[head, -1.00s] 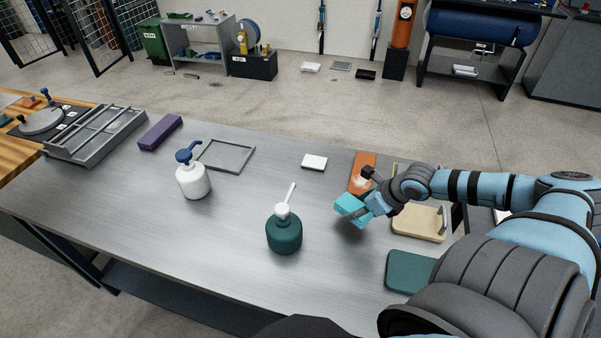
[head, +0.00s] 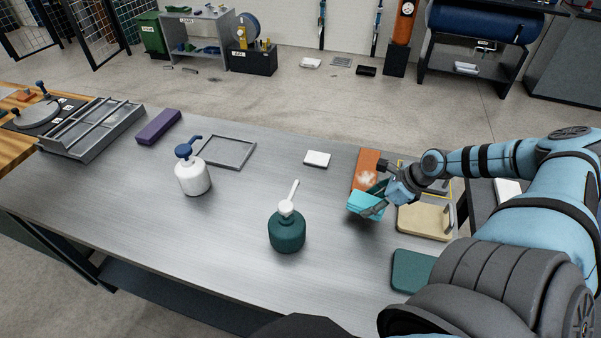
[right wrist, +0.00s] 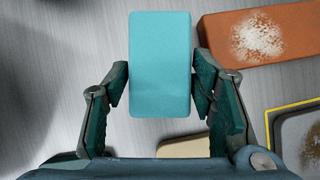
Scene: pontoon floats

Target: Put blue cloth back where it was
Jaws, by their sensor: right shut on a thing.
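The blue cloth (head: 365,204) is a turquoise, block-shaped bundle. My right gripper (head: 384,197) is shut on it and holds it over the steel table, just in front of the orange block (head: 366,165). In the right wrist view the cloth (right wrist: 160,62) sits between the two fingers of the gripper (right wrist: 162,92), which touch its sides. The orange block (right wrist: 262,38), with a whitish patch on top, lies to its right there. How high the cloth is above the table is hard to tell. My left gripper is not in view.
A tan board (head: 424,222) and a dark green pad (head: 412,270) lie on the right. A green pump bottle (head: 287,231), white pump bottle (head: 193,177), empty grey frame (head: 228,165) and white block (head: 317,159) stand on the steel table (head: 130,215). Its middle is mostly clear.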

